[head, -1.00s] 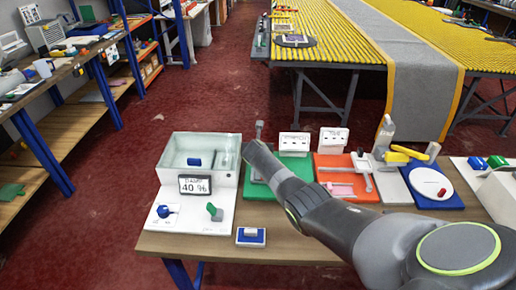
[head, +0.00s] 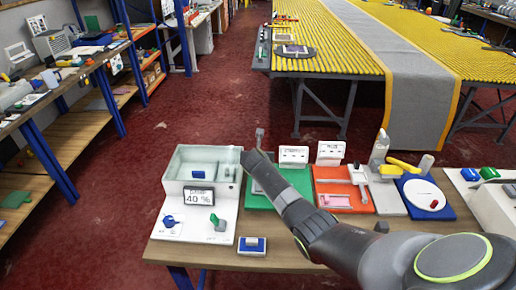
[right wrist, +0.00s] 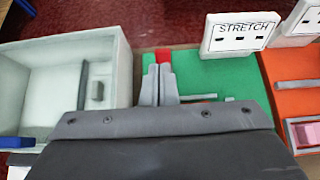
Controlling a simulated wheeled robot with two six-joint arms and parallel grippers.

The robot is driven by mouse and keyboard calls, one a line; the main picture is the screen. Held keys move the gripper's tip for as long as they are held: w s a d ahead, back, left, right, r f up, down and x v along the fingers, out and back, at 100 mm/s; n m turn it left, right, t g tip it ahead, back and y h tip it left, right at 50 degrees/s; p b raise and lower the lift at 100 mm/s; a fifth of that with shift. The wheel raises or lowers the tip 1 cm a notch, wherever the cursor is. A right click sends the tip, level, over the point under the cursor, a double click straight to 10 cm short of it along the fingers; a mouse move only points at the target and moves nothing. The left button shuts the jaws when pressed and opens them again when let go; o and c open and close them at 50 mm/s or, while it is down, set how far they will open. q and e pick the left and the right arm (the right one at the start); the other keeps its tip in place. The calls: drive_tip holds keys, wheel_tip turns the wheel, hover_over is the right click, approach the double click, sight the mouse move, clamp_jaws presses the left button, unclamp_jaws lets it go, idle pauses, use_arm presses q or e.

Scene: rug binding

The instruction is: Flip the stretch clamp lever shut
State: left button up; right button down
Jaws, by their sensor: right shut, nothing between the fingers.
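The stretch clamp sits on a green base (head: 262,197), partly hidden by my right arm in the head view. Its grey lever (head: 259,138) stands upright at the back left of the base. The green base (right wrist: 225,75) and a white sign reading STRETCH (right wrist: 242,33) show in the right wrist view. My right gripper (right wrist: 158,72) is shut and empty, over the left edge of the base. A red piece (right wrist: 163,55) shows just behind its fingertips; I cannot tell whether they touch. In the head view my right gripper (head: 247,160) is close to the lever. My left gripper is not in view.
A white open tank (head: 180,165) with a 40 % display stands directly left of the clamp. An orange station (head: 330,180) stands right of it, then a blue base with a white disc (head: 425,192). A small blue-topped block (head: 252,245) lies at the front edge.

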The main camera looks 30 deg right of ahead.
drive_tip(key=shift+s+a+r, duration=0.15)
drive_tip(key=shift+s+r, duration=0.15)
drive_tip(key=shift+r, duration=0.45)
drive_tip(key=shift+s+a+r, duration=0.2)
drive_tip(key=shift+s+r, duration=0.05)
drive_tip(key=shift+r, duration=0.45)
drive_tip(key=shift+s+a+r, duration=0.15)
drive_tip(key=shift+s+r, duration=0.15)
drive_tip(key=shift+r, duration=0.45)
drive_tip(key=shift+r, duration=0.1)
